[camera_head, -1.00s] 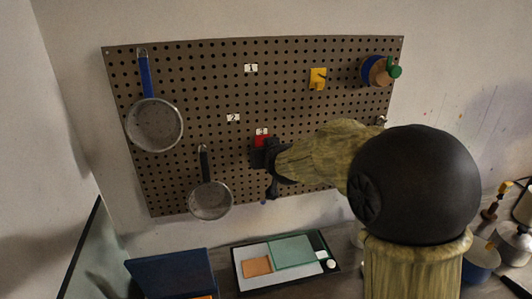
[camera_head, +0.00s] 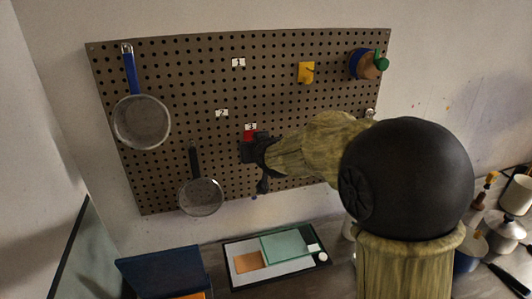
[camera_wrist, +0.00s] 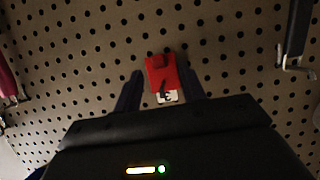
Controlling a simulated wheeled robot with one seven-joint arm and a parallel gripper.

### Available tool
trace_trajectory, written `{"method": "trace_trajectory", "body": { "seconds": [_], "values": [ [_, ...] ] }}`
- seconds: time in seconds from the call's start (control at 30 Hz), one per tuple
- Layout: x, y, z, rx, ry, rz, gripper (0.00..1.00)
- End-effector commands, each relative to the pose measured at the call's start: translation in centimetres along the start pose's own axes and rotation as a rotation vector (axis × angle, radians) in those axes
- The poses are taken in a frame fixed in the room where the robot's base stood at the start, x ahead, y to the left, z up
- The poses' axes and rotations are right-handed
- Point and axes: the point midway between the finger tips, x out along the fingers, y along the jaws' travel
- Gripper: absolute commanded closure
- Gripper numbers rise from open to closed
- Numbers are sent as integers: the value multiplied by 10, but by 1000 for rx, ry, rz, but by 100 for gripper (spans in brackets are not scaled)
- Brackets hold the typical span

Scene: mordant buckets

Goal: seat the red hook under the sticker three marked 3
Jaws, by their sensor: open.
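The red hook (camera_head: 250,134) is against the brown pegboard, directly below the white sticker marked 3 (camera_head: 250,126). In the wrist view the red hook (camera_wrist: 160,70) lies between my two dark fingers, and the sticker (camera_wrist: 167,97) shows upside down, partly covered by the hook's dark prong. My gripper (camera_wrist: 161,76) is open, one finger on each side of the hook. In the head view my gripper (camera_head: 248,151) hides the hook's lower part. I cannot tell how deep its pegs sit in the holes.
The pegboard (camera_head: 180,100) also carries stickers 1 (camera_head: 238,62) and 2 (camera_head: 221,113), a yellow hook (camera_head: 306,73) and a blue-handled pan (camera_head: 141,121). A smaller dark-handled pan (camera_head: 200,197) hangs left of my gripper. A tray (camera_head: 232,284) lies below.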

Motion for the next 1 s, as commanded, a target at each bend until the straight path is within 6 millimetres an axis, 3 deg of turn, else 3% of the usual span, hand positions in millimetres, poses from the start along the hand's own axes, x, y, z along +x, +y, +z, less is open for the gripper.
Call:
{"method": "trace_trajectory", "body": {
  "seconds": [0.8, 1.0],
  "values": [
    [-135, 0, -2, 2, 2, 0, 59],
    [-158, 0, 0, 2, 1, 0, 59]
  ]
}}
